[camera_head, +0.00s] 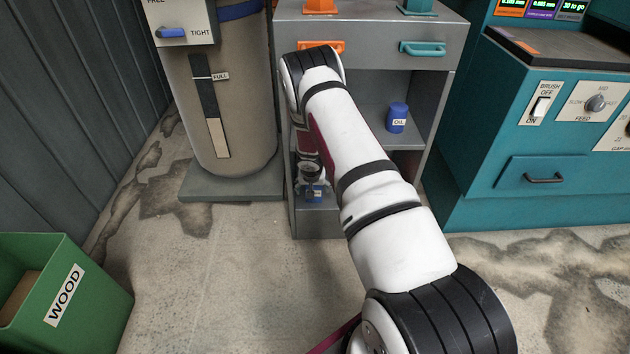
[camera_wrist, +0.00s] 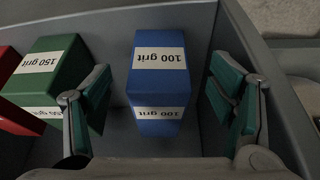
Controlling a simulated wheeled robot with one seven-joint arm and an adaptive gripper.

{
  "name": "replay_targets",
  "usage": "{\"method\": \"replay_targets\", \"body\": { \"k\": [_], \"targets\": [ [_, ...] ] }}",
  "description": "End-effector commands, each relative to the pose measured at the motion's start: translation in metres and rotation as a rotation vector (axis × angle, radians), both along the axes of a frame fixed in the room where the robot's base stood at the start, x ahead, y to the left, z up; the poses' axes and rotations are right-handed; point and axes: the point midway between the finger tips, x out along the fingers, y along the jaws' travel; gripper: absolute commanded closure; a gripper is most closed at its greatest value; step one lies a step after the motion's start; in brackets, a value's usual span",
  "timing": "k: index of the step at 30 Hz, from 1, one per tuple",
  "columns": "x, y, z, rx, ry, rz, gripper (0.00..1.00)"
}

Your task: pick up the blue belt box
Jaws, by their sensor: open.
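The blue belt box (camera_wrist: 158,76), labelled "100 grit", stands in the wrist view between the two open fingers of my gripper (camera_wrist: 160,100). The fingers have green pads, and a gap shows on each side of the box. My arm hides much of that shelf.
A green "150 grit" box (camera_wrist: 48,70) stands left of the blue one, with a red box (camera_wrist: 12,100) beyond it. The grey cabinet (camera_head: 375,75) has walls close around the shelf. A blue oil can (camera_head: 397,117) stands on the shelf above.

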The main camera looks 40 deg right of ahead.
Motion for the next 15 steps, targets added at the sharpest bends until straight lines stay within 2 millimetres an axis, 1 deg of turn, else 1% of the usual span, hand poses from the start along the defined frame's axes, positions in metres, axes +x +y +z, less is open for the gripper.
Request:
{"method": "replay_targets", "body": {
  "k": [7,9,12,15],
  "targets": [
    [0.007,-0.008,0.002,0.0,-0.005,-0.005,0.23],
    [0.009,-0.01,-0.012,0.001,-0.002,-0.004,0.23],
    [0.013,-0.014,-0.028,0.0,-0.002,-0.006,0.23],
    [0.018,-0.016,-0.039,0.0,-0.001,-0.003,0.23]
  ]
}}
